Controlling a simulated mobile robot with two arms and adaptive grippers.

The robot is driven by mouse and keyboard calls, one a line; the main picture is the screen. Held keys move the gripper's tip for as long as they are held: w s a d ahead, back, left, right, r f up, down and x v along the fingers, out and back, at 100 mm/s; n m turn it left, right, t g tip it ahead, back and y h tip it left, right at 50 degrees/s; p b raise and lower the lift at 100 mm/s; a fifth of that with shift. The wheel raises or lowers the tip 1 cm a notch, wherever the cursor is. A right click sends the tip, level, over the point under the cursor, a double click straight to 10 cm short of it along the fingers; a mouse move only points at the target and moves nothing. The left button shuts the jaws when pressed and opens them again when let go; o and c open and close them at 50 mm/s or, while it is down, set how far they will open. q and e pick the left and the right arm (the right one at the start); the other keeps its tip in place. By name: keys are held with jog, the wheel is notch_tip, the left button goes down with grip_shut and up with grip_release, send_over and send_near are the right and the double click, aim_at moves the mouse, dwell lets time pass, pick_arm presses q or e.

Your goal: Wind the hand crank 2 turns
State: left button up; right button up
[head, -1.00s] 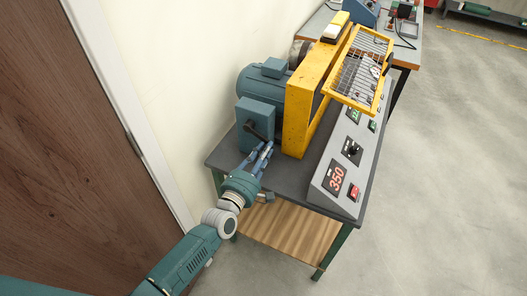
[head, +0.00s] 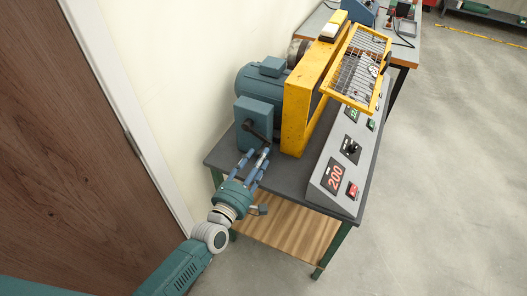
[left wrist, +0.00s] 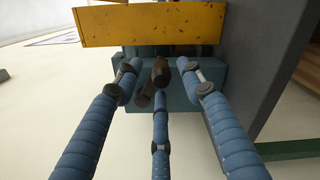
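The hand crank (head: 256,131) is a dark arm with a knob on the front of a teal box (head: 252,111), at the left end of the bench. In the left wrist view the crank's dark knob (left wrist: 160,72) points towards the camera. My left gripper (head: 256,157) has blue jointed fingers. They are spread apart just in front of the crank. In the left wrist view the left gripper's fingers (left wrist: 158,78) stand around the knob with gaps on both sides. Whether the lower finger touches the crank, I cannot tell. My right gripper is not in view.
A teal motor (head: 259,86) and a yellow guard (head: 299,105) stand behind the box. A grey sloped panel (head: 322,187) with a red display reading 200 runs along the bench's right side. The bench top (head: 282,174) is dark. A wall and brown door (head: 65,130) are at the left.

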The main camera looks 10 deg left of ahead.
pick_arm(q)
jog(key=v, duration=0.7)
jog(key=shift+s, duration=0.4)
jog(key=shift+r, duration=0.1)
